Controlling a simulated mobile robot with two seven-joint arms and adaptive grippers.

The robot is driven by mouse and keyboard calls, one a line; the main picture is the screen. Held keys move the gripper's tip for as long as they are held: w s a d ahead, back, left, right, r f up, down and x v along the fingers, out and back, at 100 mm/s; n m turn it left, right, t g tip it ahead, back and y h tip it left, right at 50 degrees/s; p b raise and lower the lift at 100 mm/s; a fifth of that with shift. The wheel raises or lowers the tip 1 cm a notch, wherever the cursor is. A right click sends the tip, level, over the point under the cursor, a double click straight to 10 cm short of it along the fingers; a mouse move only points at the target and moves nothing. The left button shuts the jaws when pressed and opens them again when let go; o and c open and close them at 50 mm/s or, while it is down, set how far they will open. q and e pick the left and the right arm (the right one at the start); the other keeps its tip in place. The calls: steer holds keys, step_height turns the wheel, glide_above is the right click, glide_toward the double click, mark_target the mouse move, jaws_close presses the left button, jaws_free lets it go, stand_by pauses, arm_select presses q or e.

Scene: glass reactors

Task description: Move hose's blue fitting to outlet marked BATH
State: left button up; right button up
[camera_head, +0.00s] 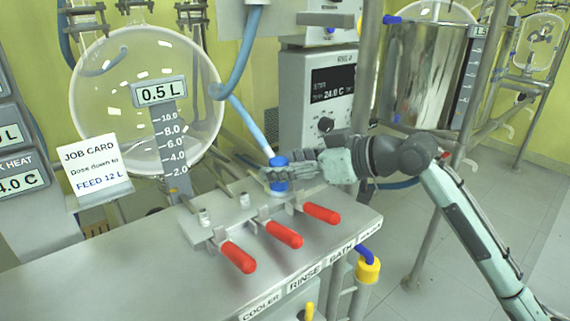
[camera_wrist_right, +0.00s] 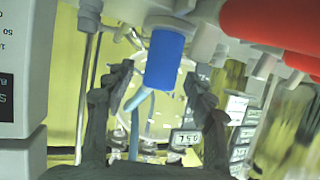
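The hose's blue fitting (camera_head: 279,174) is upright at the back of the metal bench, behind the third red handle, in line with the BATH label (camera_head: 341,253). The light-blue hose (camera_head: 250,124) rises from it. In the right wrist view, which is upside down, the blue fitting (camera_wrist_right: 165,60) meets a grey stub (camera_wrist_right: 166,23); I cannot tell how firmly it is seated. My right gripper (camera_head: 287,173) reaches in from the right. Its fingers (camera_wrist_right: 160,80) stand apart on either side of the fitting, with gaps visible. My left gripper is not in view.
Red handles (camera_head: 284,234) line the bench before small bare stubs (camera_head: 244,200). COOLER (camera_head: 261,306) and RINSE (camera_head: 304,280) labels mark the front edge. A glass vessel (camera_head: 95,95) is behind left, a control box (camera_head: 305,85) behind, a steel vessel (camera_head: 425,75) right.

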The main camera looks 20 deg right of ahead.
steer(key=v, duration=1.2)
stand_by(0.4)
